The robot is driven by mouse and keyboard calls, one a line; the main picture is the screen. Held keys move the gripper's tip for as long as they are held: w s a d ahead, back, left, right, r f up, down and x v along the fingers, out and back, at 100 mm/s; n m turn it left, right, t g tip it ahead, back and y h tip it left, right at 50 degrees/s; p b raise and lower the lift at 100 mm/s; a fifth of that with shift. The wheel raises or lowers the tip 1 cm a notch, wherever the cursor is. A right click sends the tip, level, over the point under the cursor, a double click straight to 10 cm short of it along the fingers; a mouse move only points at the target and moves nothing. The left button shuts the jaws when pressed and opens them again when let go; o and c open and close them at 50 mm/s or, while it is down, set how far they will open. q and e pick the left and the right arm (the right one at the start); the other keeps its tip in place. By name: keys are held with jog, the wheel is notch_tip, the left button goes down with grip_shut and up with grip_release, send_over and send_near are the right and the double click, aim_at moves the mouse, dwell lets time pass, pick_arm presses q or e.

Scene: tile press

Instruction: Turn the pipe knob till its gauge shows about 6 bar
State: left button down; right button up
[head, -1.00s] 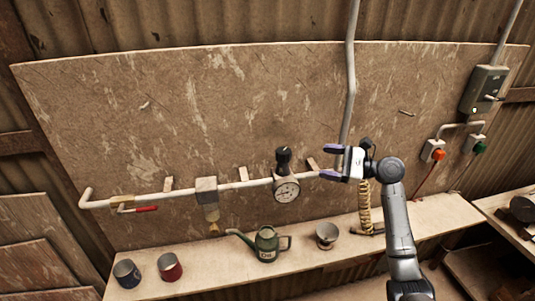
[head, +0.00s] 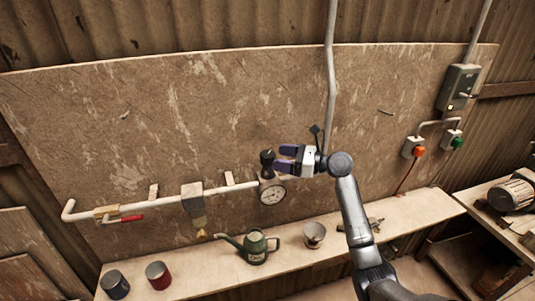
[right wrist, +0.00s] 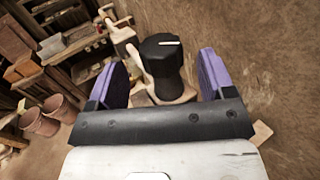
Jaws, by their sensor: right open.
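The black pipe knob (head: 267,159) stands on the white pipe, above the round white gauge (head: 271,193). The gauge's needle is too small to read. My right gripper (head: 280,158) is open, its purple fingers pointing left at the knob from its right side. In the right wrist view the knob (right wrist: 163,62) with a pale mark on its top lies between the two open fingers (right wrist: 163,78), a little beyond them. I cannot tell whether a finger touches it. My left gripper is not in view.
The pipe (head: 150,203) runs along the board with a red-handled valve (head: 127,219) and a filter (head: 193,203). Below, a shelf (head: 190,278) holds a green oil can (head: 256,246), a metal cup (head: 314,235) and two tins. A switch box (head: 457,88) hangs at right.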

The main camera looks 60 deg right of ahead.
aim_at(268, 153)
jog(key=shift+x, duration=2.45)
